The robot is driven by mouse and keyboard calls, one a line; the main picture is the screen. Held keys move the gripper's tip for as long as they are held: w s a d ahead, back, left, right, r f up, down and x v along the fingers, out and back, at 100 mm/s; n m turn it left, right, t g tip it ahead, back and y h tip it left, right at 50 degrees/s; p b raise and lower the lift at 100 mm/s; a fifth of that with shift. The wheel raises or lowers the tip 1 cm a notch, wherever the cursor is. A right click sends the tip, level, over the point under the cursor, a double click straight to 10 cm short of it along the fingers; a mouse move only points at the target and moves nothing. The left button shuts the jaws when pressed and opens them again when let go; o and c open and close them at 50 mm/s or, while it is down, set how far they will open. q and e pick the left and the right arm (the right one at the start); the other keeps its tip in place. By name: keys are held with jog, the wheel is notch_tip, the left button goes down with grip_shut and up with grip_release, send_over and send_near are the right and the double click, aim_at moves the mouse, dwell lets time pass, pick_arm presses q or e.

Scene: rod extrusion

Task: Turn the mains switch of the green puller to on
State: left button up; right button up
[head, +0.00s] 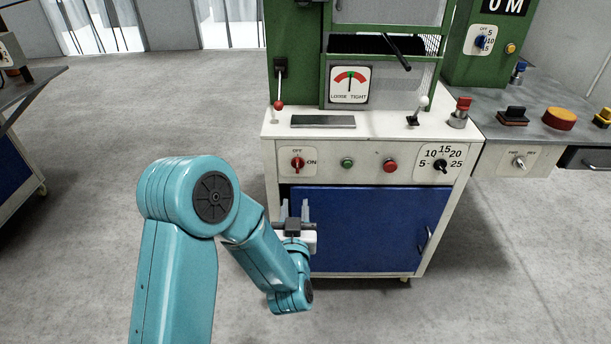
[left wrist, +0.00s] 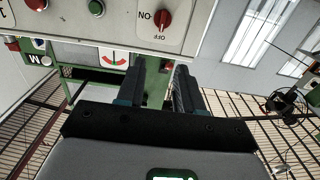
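The green puller (head: 294,60) stands ahead on a white cabinet. Its mains switch (head: 297,163) is a red knob on a pale plate at the left of the front panel, with OFF above it and ON to its right. The knob looks upright, pointing towards OFF. It also shows in the left wrist view (left wrist: 163,18), near the top, with the lettering inverted. My left gripper (head: 295,209) is below the switch, in front of the blue door, apart from the panel. Its fingers (left wrist: 157,88) are apart with nothing between them. My right gripper is not in view.
A green button (head: 347,163), a red button (head: 390,165) and a numbered dial (head: 440,164) sit right of the switch. A lever with a red knob (head: 279,104) stands above it. The blue door (head: 370,225) is below. Open floor lies left.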

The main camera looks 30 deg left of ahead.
aim_at(297, 163)
pick_arm(q)
jog(key=x, duration=1.6)
jog(key=shift+f, duration=0.15)
grip_shut()
